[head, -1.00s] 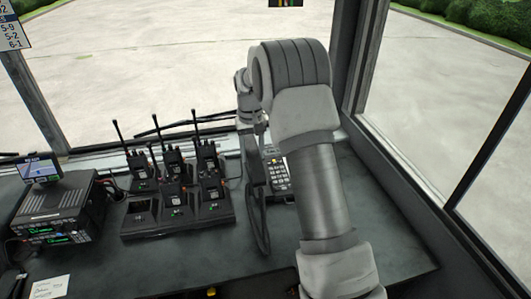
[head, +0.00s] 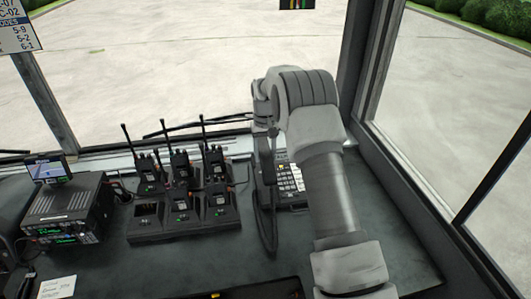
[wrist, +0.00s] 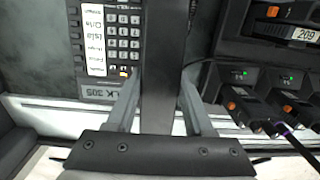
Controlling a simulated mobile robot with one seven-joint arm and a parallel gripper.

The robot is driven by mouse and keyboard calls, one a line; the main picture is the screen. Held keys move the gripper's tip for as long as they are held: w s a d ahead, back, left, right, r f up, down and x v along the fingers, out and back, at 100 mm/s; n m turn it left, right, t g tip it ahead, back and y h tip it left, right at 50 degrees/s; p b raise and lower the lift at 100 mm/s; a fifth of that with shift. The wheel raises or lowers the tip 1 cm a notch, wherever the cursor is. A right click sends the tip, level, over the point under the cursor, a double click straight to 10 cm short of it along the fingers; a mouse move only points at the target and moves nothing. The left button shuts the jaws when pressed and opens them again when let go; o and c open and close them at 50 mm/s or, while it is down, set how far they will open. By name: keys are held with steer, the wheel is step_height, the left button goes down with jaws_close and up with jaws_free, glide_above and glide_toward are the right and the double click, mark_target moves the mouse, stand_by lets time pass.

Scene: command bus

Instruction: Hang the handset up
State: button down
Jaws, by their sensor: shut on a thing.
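The black handset (wrist: 165,50) runs upright through the middle of the wrist view. My gripper (wrist: 160,95) is shut on it, with one grey finger on each side. In the head view the handset (head: 266,172) is a dark narrow shape at the left side of the desk phone (head: 291,180), with its cord looping down below. The phone's keypad (wrist: 122,38) shows beside the handset in the wrist view. My arm covers part of the phone in the head view. I cannot tell whether the handset touches its cradle.
A charger rack (head: 155,232) with several handheld radios stands just left of the phone. A radio unit with a small screen (head: 66,215) is farther left. The window sill runs behind. The desk in front of the rack is mostly clear.

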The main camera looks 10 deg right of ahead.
steer(key=shift+f+b, duration=1.45)
steer(key=shift+f, duration=1.35)
steer(key=shift+f, duration=0.1)
steer(key=shift+c, duration=1)
jaws_free()
